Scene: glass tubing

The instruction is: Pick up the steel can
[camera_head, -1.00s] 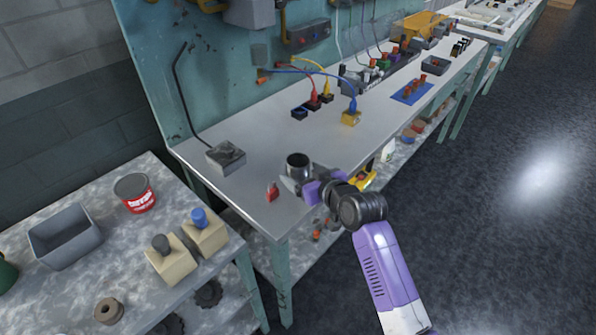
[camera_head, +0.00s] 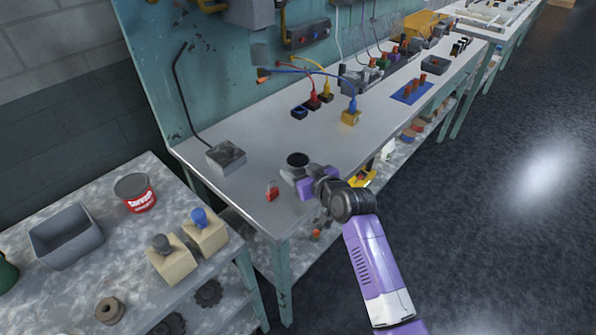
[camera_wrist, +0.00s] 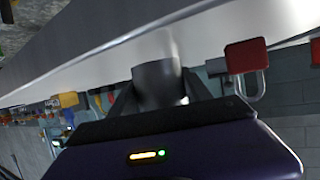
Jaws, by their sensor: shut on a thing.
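The steel can (camera_head: 297,161) is a small grey cylinder with a dark open top, near the front edge of the long workbench in the head view. My gripper (camera_head: 299,174) is shut on it from the right side. In the wrist view the can (camera_wrist: 158,84) stands between the two dark fingers of my gripper (camera_wrist: 160,95), which partly hide it. I cannot tell from these frames whether the can is clear of the bench top.
A red padlock (camera_head: 271,191) lies close to the left of the can; it also shows in the wrist view (camera_wrist: 246,56). A grey metal box (camera_head: 226,157) with a cable is behind. The side table (camera_head: 90,235) holds a red-labelled tin (camera_head: 135,193) and a grey bin (camera_head: 66,236).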

